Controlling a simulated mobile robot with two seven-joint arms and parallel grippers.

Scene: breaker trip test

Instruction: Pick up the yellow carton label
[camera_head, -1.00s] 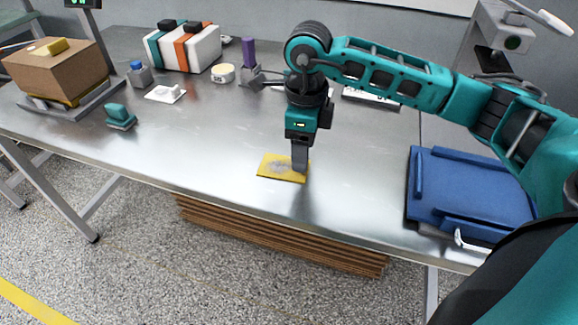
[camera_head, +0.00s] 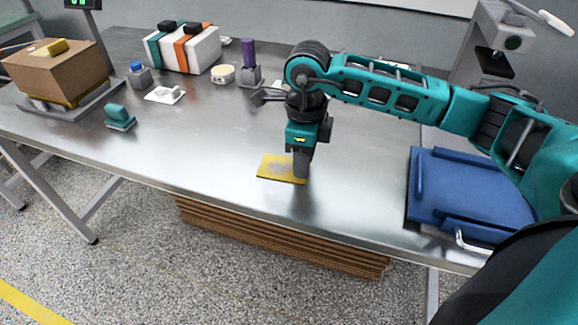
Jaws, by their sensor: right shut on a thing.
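The yellow carton label (camera_head: 276,168) lies flat near the front edge of the metal table, with a greyish patch on its face. My right gripper (camera_head: 301,172) points straight down at the label's right end and is shut on it. The fingers hide that end of the label. The label looks level with the tabletop; I cannot tell whether there is a gap beneath it. My left gripper is not in view.
A blue tray (camera_head: 470,190) sits at the table's right end. A brown carton (camera_head: 58,72) stands on a scale at the far left. A green-handled stamp (camera_head: 119,117), a blue-capped bottle (camera_head: 139,74) and a white strapped box (camera_head: 190,48) stand left and back.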

